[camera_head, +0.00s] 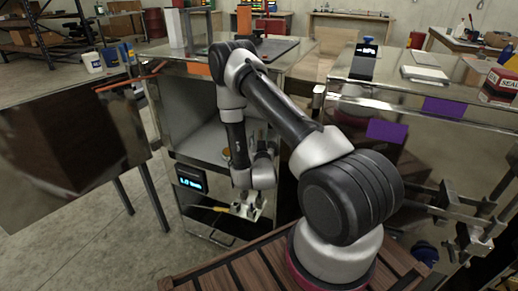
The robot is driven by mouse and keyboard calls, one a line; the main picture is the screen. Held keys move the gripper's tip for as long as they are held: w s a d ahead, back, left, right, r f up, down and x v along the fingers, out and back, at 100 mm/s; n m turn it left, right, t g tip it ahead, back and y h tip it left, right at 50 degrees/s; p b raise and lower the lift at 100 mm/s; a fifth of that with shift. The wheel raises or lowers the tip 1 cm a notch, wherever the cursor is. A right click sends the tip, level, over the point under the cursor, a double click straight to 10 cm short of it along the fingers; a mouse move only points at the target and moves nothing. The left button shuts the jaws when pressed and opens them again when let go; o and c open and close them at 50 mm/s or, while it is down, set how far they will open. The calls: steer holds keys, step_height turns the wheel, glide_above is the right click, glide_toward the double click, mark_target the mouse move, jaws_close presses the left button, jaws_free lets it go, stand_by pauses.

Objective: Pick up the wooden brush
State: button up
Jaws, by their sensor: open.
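My arm reaches forward and down to the front of a metal cabinet (197,112). My gripper (246,211) hangs at its low front, pointing down, with its jaws open and nothing visible between them. A thin yellowish stick (212,208) lies just left of the gripper, close to the jaws. It may be the handle of the wooden brush, but it is too small to be sure. The gripper may hide part of it, and I cannot tell whether they touch.
A blue-lit display (190,184) is left of my gripper. A steel-topped bench (440,98) stands at right with a red-and-white box (499,86). Concrete floor (130,240) is open at lower left.

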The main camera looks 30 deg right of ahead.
mark_target(260, 134)
steer(key=x, duration=0.4)
steer(key=shift+w+d+f, duration=0.1)
steer(key=shift+w+d, duration=0.15)
steer(key=shift+w, duration=0.1)
steer(key=shift+c, duration=0.2)
jaws_close()
